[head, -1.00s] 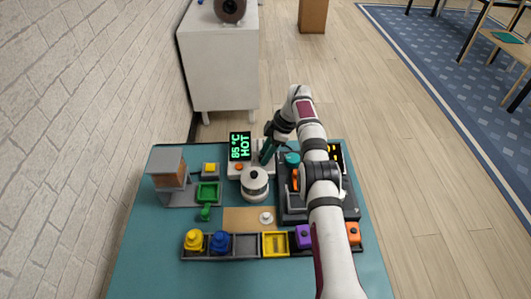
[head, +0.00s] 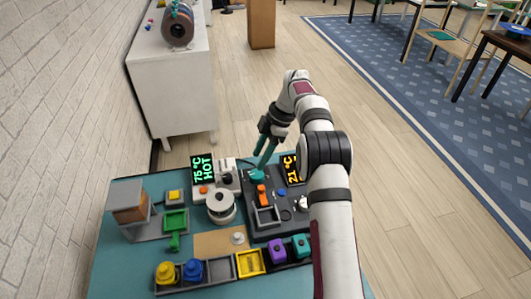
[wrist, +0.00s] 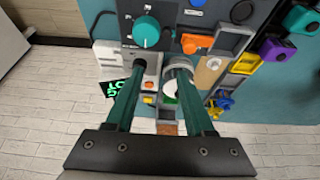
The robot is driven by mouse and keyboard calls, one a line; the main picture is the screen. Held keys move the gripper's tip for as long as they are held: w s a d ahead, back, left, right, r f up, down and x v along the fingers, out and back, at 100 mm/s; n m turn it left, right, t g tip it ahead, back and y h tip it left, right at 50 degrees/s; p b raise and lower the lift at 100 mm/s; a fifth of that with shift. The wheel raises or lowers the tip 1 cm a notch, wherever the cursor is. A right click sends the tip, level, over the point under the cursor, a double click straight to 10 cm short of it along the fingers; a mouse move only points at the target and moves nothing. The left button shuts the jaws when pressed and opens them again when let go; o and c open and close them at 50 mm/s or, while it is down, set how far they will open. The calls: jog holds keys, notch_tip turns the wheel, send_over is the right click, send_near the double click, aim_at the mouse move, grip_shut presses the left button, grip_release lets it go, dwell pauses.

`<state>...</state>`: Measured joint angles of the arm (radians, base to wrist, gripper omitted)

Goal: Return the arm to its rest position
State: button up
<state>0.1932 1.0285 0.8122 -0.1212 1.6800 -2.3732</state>
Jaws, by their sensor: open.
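My gripper (head: 261,166) is open and empty. In the head view its teal fingers point down just by the teal knob (head: 256,175) of the dark device; I cannot tell the gap there. In the wrist view my gripper (wrist: 160,66) has its two fingers apart with nothing between them, and the teal knob (wrist: 146,32) lies beyond the tips. My white arm reaches from the bottom right of the head view, bent at the elbow.
A hot display (head: 203,169) reads 75 °C beside a white round pot (head: 221,207). A second display (head: 291,169) reads 21 °C. A tray (head: 220,266) of coloured pieces runs along the front.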

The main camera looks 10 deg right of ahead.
jog(key=shift+s+d+r, duration=0.3)
jog(key=shift+d+r, duration=0.15)
jog(key=shift+d, duration=0.25)
jog(key=s+a+r+m+h, duration=0.1)
jog(key=s+a+r+m, duration=0.2)
jog(key=s+r+m, duration=0.4)
jog(key=s+a+r+m, duration=0.2)
jog(key=s+r+m, duration=0.25)
jog(key=s, duration=0.45)
jog(key=s+a+f+m, duration=0.1)
jog(key=s+m, duration=0.5)
jog(key=s, duration=0.6)
jog(key=s+f+m+h, duration=0.1)
jog(key=s+f+m, duration=0.2)
jog(key=s, duration=0.9)
jog(key=m, duration=0.3)
jog(key=shift+s+a+h, duration=0.15)
jog(key=shift+a+h, duration=0.15)
jog(key=shift+a, duration=0.1)
